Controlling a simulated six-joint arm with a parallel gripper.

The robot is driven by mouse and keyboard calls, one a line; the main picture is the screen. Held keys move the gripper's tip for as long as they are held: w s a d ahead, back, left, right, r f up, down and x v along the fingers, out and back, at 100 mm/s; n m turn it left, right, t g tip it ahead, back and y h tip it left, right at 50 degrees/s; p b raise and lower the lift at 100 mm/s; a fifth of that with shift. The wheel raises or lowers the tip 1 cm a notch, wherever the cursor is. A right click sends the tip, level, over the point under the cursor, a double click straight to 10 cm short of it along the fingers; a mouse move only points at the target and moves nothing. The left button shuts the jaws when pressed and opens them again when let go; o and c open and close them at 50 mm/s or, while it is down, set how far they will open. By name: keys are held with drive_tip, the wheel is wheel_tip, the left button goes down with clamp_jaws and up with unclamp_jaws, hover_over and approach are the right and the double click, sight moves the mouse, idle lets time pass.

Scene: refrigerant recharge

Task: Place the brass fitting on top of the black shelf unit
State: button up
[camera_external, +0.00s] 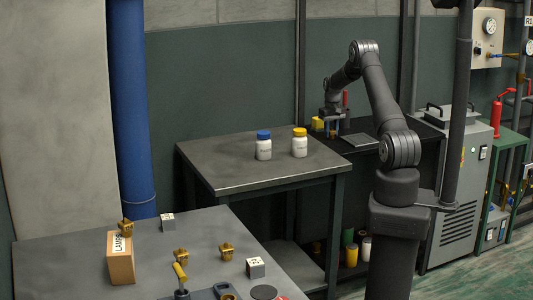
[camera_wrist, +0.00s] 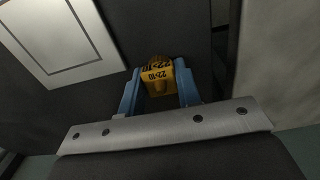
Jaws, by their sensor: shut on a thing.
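My gripper (camera_external: 333,130) is at the far left end of the black shelf unit (camera_external: 420,131), pointing down close to its top. In the wrist view its blue fingers (camera_wrist: 158,90) are shut on the brass fitting (camera_wrist: 160,88), of which a short rounded brass end shows. A yellow labelled block (camera_wrist: 157,73) appears right behind the fitting; in the outside view a yellow block (camera_external: 318,124) sits just left of the fingers. I cannot tell whether the fitting touches the top.
A flat grey panel (camera_external: 359,141) lies right of my gripper; it also shows in the wrist view (camera_wrist: 65,38). Two capped bottles (camera_external: 264,147) (camera_external: 300,144) stand on the grey table. More brass fittings (camera_external: 226,252), small boxes and a carton (camera_external: 121,262) are on the front table.

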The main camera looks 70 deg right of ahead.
drive_tip(key=shift+f, duration=0.1)
drive_tip(key=o, duration=1)
wheel_tip(320, 180, up, 12)
drive_tip(key=shift+r, duration=0.1)
wheel_tip(320, 180, down, 12)
drive_tip(key=shift+r, duration=1.8)
drive_tip(key=shift+f, duration=0.15)
